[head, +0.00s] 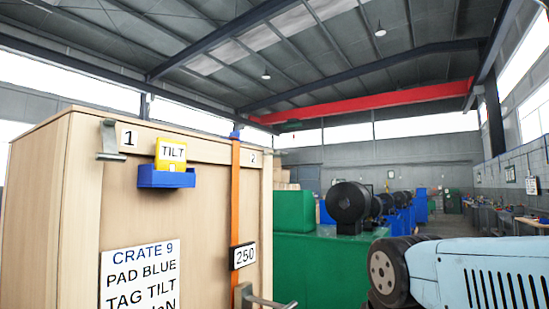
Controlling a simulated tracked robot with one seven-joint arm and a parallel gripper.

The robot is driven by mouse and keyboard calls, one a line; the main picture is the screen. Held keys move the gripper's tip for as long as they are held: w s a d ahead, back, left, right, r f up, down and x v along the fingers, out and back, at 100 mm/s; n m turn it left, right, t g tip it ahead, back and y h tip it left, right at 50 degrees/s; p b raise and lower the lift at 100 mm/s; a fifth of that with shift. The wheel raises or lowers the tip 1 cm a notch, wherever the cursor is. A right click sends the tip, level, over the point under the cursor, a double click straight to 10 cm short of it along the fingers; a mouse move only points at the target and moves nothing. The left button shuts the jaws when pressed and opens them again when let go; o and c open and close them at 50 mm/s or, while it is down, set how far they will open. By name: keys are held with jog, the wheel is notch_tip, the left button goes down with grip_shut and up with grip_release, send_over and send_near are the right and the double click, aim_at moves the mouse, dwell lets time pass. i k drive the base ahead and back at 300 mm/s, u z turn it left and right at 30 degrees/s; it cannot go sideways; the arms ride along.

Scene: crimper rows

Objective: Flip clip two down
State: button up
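A wooden crate (210,215) stands at the left in the head view. A grey metal clip (108,140) sits at its upper left, beside a label "1" (129,138). A label "2" (253,159) is at the upper right, just right of an orange strap (235,195) with a blue piece (235,134) at its top. No clip like the one at label 1 is clear beside label 2. A metal fitting with a rod (262,298) shows low on the strap, cut by the frame edge. My arm shows at the lower right; my gripper is out of view.
The crate bears a yellow "TILT" tag (171,153) in a blue holder (166,177), a "250" plate (243,256) and a white sign (140,278). Green machines (330,265) with black motors (349,202) stand behind, to the right. Workbenches (515,212) line the right wall.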

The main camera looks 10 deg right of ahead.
aim_at(274, 154)
jog(key=u, duration=0.1)
jog(key=k, duration=1.3)
jog(key=z, duration=0.3)
jog(key=i, duration=0.8)
jog(key=z, duration=0.5)
jog(key=i, duration=1.35)
jog(key=u, duration=0.55)
